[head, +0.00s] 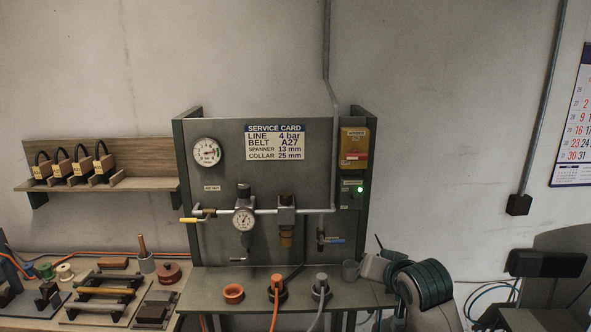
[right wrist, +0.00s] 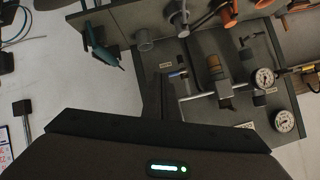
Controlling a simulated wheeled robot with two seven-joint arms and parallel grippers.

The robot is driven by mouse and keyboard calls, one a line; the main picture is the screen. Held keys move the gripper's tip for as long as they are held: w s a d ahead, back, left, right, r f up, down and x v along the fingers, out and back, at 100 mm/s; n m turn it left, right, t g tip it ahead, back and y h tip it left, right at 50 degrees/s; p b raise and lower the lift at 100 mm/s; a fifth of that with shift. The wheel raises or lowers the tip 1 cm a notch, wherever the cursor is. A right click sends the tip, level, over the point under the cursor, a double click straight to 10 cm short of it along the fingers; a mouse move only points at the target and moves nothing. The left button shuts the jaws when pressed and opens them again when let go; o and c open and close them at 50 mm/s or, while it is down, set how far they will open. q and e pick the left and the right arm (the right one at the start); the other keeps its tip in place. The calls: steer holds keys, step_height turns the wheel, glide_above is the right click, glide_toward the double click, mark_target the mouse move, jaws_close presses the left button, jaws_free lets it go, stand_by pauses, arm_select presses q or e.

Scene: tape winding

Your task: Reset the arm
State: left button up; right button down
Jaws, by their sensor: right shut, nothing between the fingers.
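My right gripper (right wrist: 158,127) fills the lower part of the right wrist view as a broad dark body with a small lit indicator. It is shut and empty, and it touches nothing that I can see. Beyond it the grey service panel (right wrist: 235,115) appears upside down. My left gripper is out of view.
A bench (head: 215,291) below the panel holds orange and grey fittings. Tools and spools crowd the left bench. A black box-like thing (head: 545,263) stands far right.

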steer(key=s+d+f+n+g, duration=0.2)
steer(key=s+f+g, duration=0.2)
steer(key=s+f, duration=1.8)
steer(key=s+d+f+n+g+h, duration=0.15)
steer(key=s+f, duration=0.35)
steer(key=s, duration=0.7)
steer(key=s+d+f+n+g, duration=0.2)
steer(key=s+f+g, duration=0.15)
steer(key=s, duration=0.85)
step_height(320, 180, down, 34)
steer(key=s+f+b, duration=0.1)
steer(key=s+b, duration=0.1)
steer(key=b, duration=0.2)
steer(key=s+d+f+b, duration=0.1)
steer(key=s+f+b, duration=0.1)
steer(key=s+f, duration=0.6)
steer(key=s+d+f+g+b, duration=0.1)
steer(key=s+f, duration=0.8)
steer(key=f, duration=0.2)
steer(key=shift+d+f+g+b, duration=0.25)
steer(key=shift+g+b, duration=0.05)
steer(key=shift+b, duration=0.1)
